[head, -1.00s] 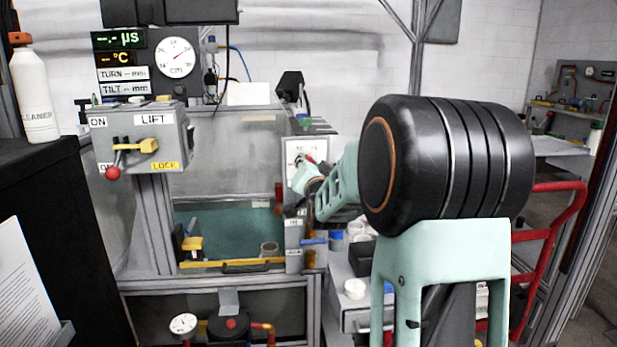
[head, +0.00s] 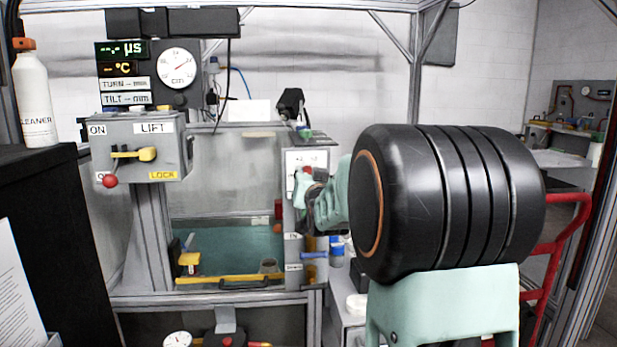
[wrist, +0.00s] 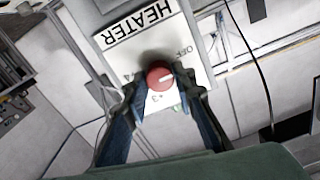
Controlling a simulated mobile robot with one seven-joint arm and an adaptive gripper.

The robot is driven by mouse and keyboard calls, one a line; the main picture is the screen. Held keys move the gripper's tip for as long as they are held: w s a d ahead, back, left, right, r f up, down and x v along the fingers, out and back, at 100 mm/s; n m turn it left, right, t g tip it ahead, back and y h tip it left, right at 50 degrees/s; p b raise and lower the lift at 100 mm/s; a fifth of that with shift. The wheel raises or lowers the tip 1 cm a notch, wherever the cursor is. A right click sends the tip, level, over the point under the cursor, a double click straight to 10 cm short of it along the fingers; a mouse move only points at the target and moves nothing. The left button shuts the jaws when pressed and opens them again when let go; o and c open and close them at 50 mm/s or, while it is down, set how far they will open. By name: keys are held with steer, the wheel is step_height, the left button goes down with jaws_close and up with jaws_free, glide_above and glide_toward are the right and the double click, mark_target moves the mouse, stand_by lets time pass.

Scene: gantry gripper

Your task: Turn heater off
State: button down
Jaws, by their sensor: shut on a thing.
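The white heater panel (head: 293,160) is on the grey post right of the tank. In the wrist view the panel (wrist: 120,38) shows the word HEATER upside down, an OFF mark and numbers. Its round red knob (wrist: 157,73) has a white pointer line that points right in that view, a little below the OFF mark. My gripper (wrist: 160,82) is shut on the knob, one finger on each side. In the head view my gripper (head: 305,180) is at the panel and hides most of the knob (head: 308,170).
The lift box (head: 140,145), with a yellow catch and red-knobbed lever, is left of the tank (head: 225,250). A blue-handled lever (head: 313,255) sits below the heater panel. A red hand truck (head: 560,215) stands at the right. A white cleaner bottle (head: 33,100) stands at the left.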

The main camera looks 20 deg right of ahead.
steer(key=c, duration=1.6)
jaws_free()
steer(key=shift+s, duration=0.1)
steer(key=v, duration=0.7)
steer(key=shift+s, duration=0.2)
steer(key=shift+a, duration=0.1)
